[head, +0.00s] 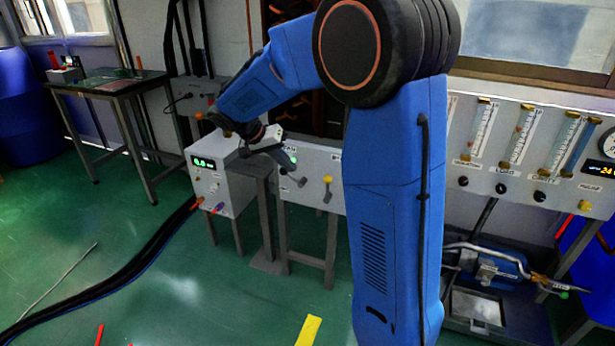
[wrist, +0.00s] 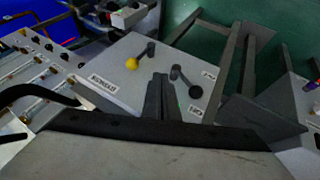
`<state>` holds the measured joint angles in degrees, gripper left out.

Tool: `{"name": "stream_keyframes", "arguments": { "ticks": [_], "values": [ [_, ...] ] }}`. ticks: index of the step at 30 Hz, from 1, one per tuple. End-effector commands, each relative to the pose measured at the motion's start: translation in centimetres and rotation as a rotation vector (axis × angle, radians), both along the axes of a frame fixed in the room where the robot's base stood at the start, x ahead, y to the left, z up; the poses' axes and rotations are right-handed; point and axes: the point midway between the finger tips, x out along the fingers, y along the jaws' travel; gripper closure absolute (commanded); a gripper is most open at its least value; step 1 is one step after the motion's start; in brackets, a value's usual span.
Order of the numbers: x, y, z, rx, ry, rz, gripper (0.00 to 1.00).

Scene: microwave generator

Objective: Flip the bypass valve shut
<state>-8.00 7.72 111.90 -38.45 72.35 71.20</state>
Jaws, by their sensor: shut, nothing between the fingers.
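A light grey valve panel (head: 309,165) stands left of centre in the head view and fills the middle of the wrist view (wrist: 120,70). It carries two short levers. One has a yellow end (wrist: 131,64) and a dark grey arm; it also shows in the head view (head: 327,182). The other lever (wrist: 194,91) is all dark grey. A label beside the yellow lever is too blurred to read surely, so which is the bypass valve is uncertain. My gripper (wrist: 160,82) is shut and empty, over the panel between the levers. Contact with the grey lever cannot be told.
A white box with a green display (head: 205,163) stands left of the panel. A flow-meter panel (head: 510,170) is on the right, partly behind my arm. Black cables (head: 120,275) run across the green floor. The floor ahead is mostly open.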

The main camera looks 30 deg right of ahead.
Motion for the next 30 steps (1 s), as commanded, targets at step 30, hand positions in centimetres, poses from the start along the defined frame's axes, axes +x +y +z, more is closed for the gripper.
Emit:
{"name": "stream_keyframes", "arguments": {
  "ticks": [30],
  "values": [
    [-2.8,-8.8,-7.7,0.001,0.0,-0.001,1.0]
  ]
}}
